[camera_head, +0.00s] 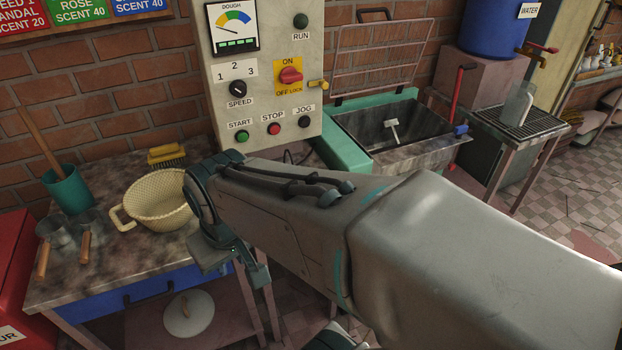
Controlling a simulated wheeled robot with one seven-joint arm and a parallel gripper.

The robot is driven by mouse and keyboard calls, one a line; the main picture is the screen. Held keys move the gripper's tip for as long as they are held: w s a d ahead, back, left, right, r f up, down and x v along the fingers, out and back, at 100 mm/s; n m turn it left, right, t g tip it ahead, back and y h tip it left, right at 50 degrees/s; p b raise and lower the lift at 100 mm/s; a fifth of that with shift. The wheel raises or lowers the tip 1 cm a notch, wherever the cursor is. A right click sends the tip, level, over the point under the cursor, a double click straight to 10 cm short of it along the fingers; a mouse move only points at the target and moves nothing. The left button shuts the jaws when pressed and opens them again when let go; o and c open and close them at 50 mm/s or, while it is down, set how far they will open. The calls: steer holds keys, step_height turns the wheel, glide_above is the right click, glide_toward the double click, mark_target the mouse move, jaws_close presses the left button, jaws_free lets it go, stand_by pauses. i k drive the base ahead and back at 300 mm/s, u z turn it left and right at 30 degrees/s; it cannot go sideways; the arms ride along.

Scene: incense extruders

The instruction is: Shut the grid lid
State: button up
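The grid lid (385,22) is a thin pinkish wire frame with a dark handle (374,13) at its top edge. It stands raised and open against the brick wall, behind the metal trough (375,125) of the green-sided mixer (344,152). The trough's top is uncovered, and a pale paddle (393,128) shows inside it. My gripper (234,266) hangs low at the left end of my arm, in front of the marble-topped table. It is far left of and below the lid, touching nothing that I can see. Its fingers appear apart and empty.
A control panel (222,108) with a red switch stands left of the trough. A red lever (457,92) rises at the trough's right. The marble-topped table (100,262) holds a cream basket (158,198), a teal cup (70,190) and a yellow brush (167,154). My arm hides much of the floor.

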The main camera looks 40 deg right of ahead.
mark_target(340, 99)
steer(key=z, duration=0.95)
steer(key=i, duration=0.35)
steer(key=z, duration=0.6)
steer(key=k, duration=0.6)
steer(key=z, duration=0.65)
steer(key=i, duration=0.4)
steer(key=z, duration=0.9)
steer(key=i, duration=1.9)
steer(key=u, duration=0.95)
